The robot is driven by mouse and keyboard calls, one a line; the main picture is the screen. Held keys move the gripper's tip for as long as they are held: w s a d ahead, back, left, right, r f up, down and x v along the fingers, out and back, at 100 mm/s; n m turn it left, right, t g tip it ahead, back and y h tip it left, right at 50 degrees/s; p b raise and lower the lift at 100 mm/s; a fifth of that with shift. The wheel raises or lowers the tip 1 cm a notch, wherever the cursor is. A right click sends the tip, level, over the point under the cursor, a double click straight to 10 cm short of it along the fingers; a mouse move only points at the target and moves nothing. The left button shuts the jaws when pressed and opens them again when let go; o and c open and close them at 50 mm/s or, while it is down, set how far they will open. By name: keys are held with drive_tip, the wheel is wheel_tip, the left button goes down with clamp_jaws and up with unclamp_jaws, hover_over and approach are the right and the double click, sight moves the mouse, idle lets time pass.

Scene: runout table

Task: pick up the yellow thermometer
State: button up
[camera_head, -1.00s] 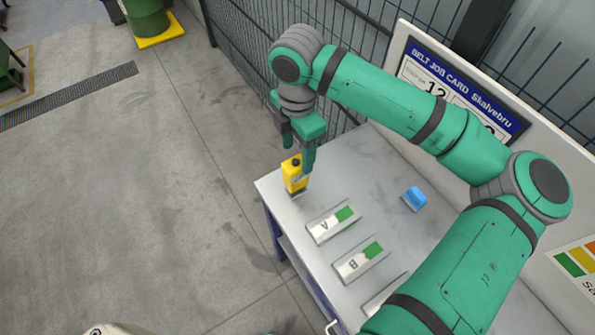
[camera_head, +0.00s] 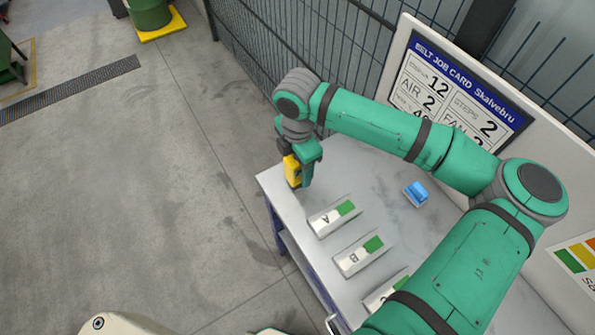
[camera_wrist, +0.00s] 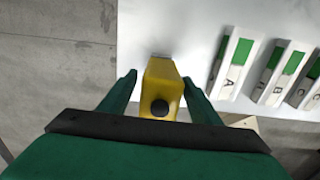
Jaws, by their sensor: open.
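The yellow thermometer (camera_head: 292,171) stands near the far left corner of the table (camera_head: 330,291). In the wrist view the yellow thermometer (camera_wrist: 161,88) shows its yellow body with a black round part, between the two green fingers. My gripper (camera_head: 303,174) is lowered around it, and in the wrist view my gripper (camera_wrist: 160,82) is open, with a visible gap on each side of the thermometer. The thermometer's lower part is partly hidden by a finger in the head view.
Blocks marked A (camera_head: 332,216) and B (camera_head: 358,257) and a third, partly hidden block lie nearer on the table. A blue object (camera_head: 416,193) lies to the right. A job card board (camera_head: 455,95) and a wire fence (camera_head: 300,45) stand behind.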

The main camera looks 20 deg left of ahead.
drive_tip(key=c, duration=1.2)
drive_tip(key=shift+r, duration=0.1)
